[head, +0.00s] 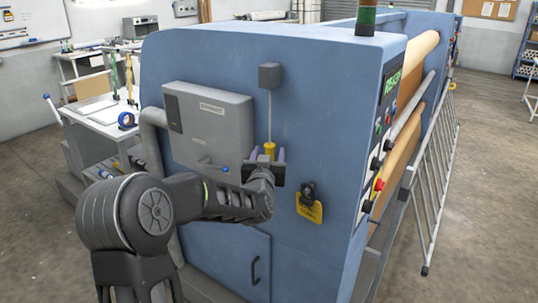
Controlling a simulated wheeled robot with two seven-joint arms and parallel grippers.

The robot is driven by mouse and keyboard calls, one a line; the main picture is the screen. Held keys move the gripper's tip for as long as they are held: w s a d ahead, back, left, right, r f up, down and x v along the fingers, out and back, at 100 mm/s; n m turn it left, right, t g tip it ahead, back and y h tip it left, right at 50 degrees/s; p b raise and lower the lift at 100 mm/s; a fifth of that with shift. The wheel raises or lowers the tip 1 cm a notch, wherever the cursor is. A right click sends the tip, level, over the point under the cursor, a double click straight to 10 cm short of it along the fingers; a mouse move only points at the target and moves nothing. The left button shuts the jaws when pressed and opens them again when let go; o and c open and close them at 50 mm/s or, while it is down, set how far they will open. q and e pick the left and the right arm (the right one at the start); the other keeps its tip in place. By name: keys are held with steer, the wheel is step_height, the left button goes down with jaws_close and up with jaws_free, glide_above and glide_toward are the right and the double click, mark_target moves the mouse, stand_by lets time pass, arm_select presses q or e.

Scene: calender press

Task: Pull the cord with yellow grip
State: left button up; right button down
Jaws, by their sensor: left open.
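The cord (269,115) hangs straight down from a small dark box on the blue end panel of the press. Its yellow grip (270,149) is at the lower end. My left gripper (268,155) is open at the yellow grip, with one purple-tinted finger to each side of it in the picture. The lower part of the grip is hidden behind the gripper. I cannot tell whether the fingers touch it. My right gripper is not in view.
A grey cabinet (208,124) with a blue-knobbed lever (211,165) sits left of the cord. A dark switch with a yellow tag (309,209) is at the lower right. Control buttons, including a red one (379,184), line the right edge. A railing (433,190) runs along the right side.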

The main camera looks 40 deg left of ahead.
arm_select(q)
steer(key=shift+s+d, duration=0.2)
steer(key=shift+s, duration=0.1)
steer(key=b+v, duration=0.2)
steer(key=v, duration=0.5)
